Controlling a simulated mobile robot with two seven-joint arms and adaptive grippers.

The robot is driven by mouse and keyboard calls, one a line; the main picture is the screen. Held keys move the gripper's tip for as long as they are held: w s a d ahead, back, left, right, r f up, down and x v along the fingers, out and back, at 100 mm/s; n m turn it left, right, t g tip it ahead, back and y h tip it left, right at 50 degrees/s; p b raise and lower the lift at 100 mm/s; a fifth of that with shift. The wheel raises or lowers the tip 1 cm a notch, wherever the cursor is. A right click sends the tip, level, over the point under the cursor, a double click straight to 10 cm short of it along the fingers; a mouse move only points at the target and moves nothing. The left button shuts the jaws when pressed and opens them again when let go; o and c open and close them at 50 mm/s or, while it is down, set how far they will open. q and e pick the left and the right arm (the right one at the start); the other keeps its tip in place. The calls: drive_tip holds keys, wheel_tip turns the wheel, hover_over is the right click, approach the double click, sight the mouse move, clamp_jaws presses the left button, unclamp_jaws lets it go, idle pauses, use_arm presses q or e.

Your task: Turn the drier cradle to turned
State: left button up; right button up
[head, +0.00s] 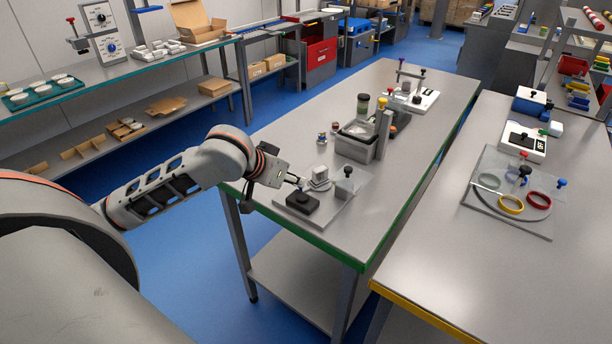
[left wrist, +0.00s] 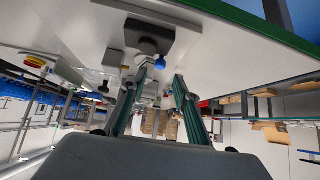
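On the near end of the green-edged table, a flat grey plate (head: 330,208) carries a pale rounded fixture (head: 319,178), a black block (head: 302,203) and a black-knobbed grey block (head: 344,188). The pale fixture may be the drier cradle; I cannot tell its turn position. My left gripper (head: 299,183) is just left of it. In the left wrist view my left gripper (left wrist: 161,74) has its fingers apart, with a blue knob (left wrist: 160,63) near the tips. Contact is unclear. My right gripper is not in view.
Behind the plate stand small jars (head: 334,131), a grey bin (head: 356,148) and a yellow-topped post (head: 381,125). A second table to the right holds a clear plate with coloured rings (head: 511,204). The near right part of that table is clear.

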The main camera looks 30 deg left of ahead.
use_arm(q)
drive_tip(key=shift+x, duration=3.55)
drive_tip(key=shift+s+f, duration=0.1)
clamp_jaws()
